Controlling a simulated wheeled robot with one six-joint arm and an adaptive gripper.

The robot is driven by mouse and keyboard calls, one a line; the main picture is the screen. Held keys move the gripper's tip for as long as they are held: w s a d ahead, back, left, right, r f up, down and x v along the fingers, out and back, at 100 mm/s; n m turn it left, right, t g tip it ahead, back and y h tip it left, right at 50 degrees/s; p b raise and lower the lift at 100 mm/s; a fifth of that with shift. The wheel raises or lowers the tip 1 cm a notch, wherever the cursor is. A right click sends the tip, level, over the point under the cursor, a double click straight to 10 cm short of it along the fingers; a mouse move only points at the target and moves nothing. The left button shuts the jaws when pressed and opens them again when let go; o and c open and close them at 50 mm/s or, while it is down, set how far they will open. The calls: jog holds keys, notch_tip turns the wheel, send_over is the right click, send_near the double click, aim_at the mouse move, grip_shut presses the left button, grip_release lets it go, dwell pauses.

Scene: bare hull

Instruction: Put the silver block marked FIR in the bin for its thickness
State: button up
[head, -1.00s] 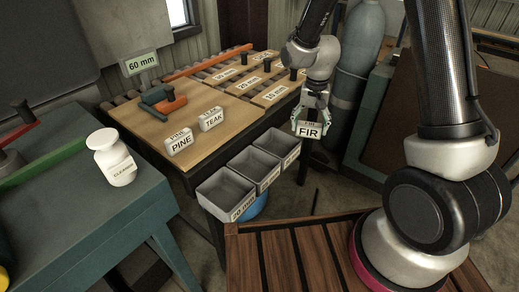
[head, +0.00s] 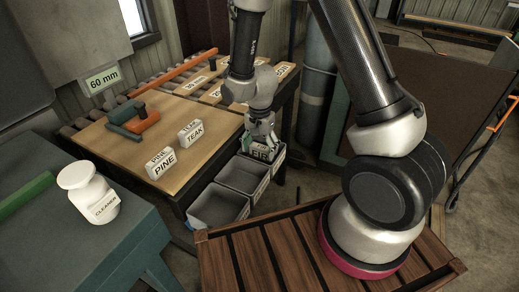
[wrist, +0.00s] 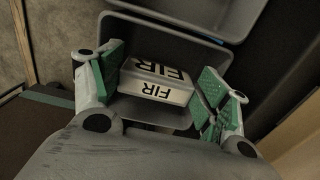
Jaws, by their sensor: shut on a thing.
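The silver block marked FIR (head: 262,152) is held in my gripper (head: 262,146), which is shut on it. In the wrist view the block (wrist: 155,82) sits between the green-padded fingers (wrist: 160,88), with FIR on two faces. Three grey open bins stand in a row by the table: a near bin (head: 212,222), a middle bin (head: 228,186) and a far bin (head: 278,165). The block is at the far bin's mouth; how deep it is I cannot tell. The bin labels are too small to read now.
Blocks marked PINE (head: 161,163) and TEAK (head: 191,132) stand on the wooden table (head: 118,148), beside a green and orange tool (head: 133,119). A sign reads 60 mm (head: 102,79). A white CLEANER bottle (head: 88,193) stands on the left bench. Slatted wood (head: 285,250) lies in front.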

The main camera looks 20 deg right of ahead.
jog(key=shift+f, duration=0.3)
jog(key=shift+f, duration=0.1)
jog(key=shift+f, duration=0.4)
jog(key=shift+f, duration=0.1)
jog(key=o, duration=1)
